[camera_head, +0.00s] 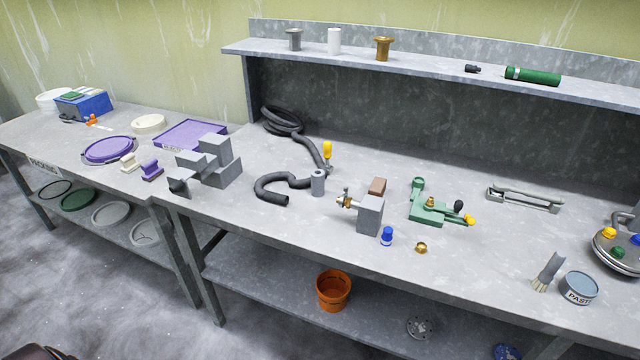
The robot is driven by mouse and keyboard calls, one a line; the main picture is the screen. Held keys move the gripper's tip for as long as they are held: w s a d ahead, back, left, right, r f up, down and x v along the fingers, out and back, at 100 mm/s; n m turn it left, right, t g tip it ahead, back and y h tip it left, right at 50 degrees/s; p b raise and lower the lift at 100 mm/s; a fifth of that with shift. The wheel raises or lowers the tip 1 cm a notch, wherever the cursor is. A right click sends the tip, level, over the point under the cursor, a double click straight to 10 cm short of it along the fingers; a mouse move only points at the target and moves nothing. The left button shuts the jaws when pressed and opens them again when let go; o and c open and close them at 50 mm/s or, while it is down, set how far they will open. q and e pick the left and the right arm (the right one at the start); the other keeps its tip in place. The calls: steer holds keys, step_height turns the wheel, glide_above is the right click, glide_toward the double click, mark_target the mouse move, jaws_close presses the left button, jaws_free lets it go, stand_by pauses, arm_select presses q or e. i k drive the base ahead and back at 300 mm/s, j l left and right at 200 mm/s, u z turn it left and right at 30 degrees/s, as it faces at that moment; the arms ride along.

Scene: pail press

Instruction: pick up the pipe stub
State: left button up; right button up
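A short grey upright cylinder (318,182), which looks like a pipe stub, stands on the main bench (260,230) left of centre. The end of a dark hose lies close to its left. Three other short pipe-like pieces stand on the raised shelf: a grey flanged one (294,39), a white one (334,41) and a brass flanged one (383,48). I cannot tell for certain which piece the task names. Neither of my grippers shows in the head view.
A black hose (308,150), a yellow-handled tool (327,152), a grey block fixture (370,214) and a green clamp device (428,212) surround the cylinder. Grey stepped blocks (215,165) stand left. An orange pail (333,290) sits on the lower shelf.

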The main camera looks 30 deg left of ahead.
mark_target(317, 175)
steer(key=i+j, duration=0.1)
steer(key=j, duration=0.35)
steer(key=i+j, duration=0.1)
steer(key=j, duration=0.35)
steer(key=i+j, duration=0.1)
steer(key=j, duration=0.35)
